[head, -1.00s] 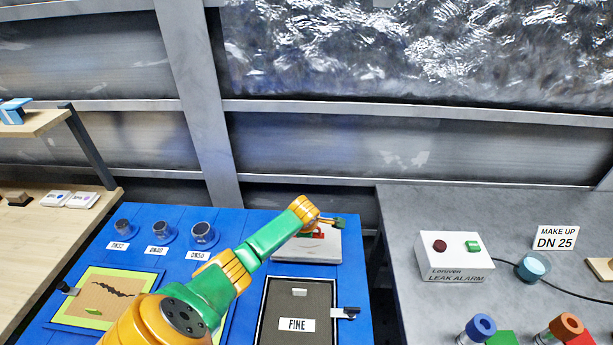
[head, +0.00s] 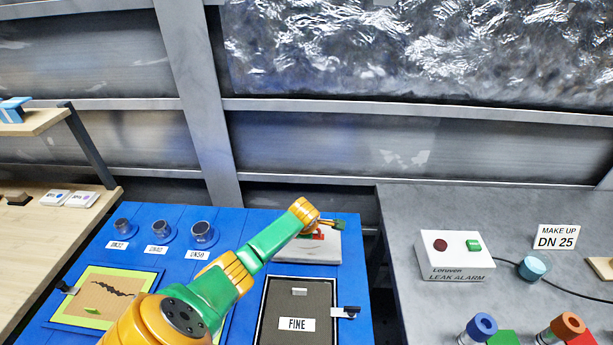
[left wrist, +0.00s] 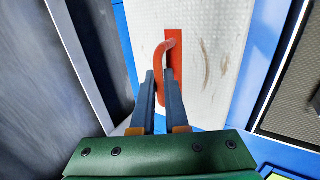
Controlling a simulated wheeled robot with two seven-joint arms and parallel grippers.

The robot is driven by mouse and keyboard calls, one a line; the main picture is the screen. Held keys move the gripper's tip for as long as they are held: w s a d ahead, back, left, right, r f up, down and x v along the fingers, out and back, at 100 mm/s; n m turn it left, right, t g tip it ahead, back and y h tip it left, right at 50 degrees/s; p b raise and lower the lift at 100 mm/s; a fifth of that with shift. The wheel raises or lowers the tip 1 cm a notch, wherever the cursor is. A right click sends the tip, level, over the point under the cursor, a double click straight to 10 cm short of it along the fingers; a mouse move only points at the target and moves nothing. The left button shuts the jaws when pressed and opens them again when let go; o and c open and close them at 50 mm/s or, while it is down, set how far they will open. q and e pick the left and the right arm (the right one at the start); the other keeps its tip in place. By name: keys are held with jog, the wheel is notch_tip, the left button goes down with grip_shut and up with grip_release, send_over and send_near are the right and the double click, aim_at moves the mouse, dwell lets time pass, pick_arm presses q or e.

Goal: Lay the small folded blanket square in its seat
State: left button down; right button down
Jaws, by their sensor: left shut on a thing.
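A pale, whitish square pad (head: 328,250), seemingly the folded blanket, lies at the back right of the blue table. It carries a red strip and a red-orange loop (left wrist: 165,48), which also shows in the head view (head: 318,236). My left gripper (left wrist: 166,80) is shut on the loop, its dark fingers over the pad. In the head view the left gripper (head: 330,223) is small and partly covers the pad. The pad's underside and any seat beneath it are hidden. My right gripper is not in view.
A dark panel marked FINE (head: 275,300) with a clip lies just in front of the pad. A yellow-framed cracked panel (head: 105,295) and several round fittings (head: 163,232) are to the left. A grey bench (head: 480,210) with an alarm box (head: 455,255) stands to the right.

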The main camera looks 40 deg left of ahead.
pick_arm(q)
jog(key=shift+f, duration=0.1)
dwell(0.5)
jog(key=c, duration=0.8)
grip_release()
jog(key=shift+c, duration=0.2)
jog(key=shift+d, duration=0.1)
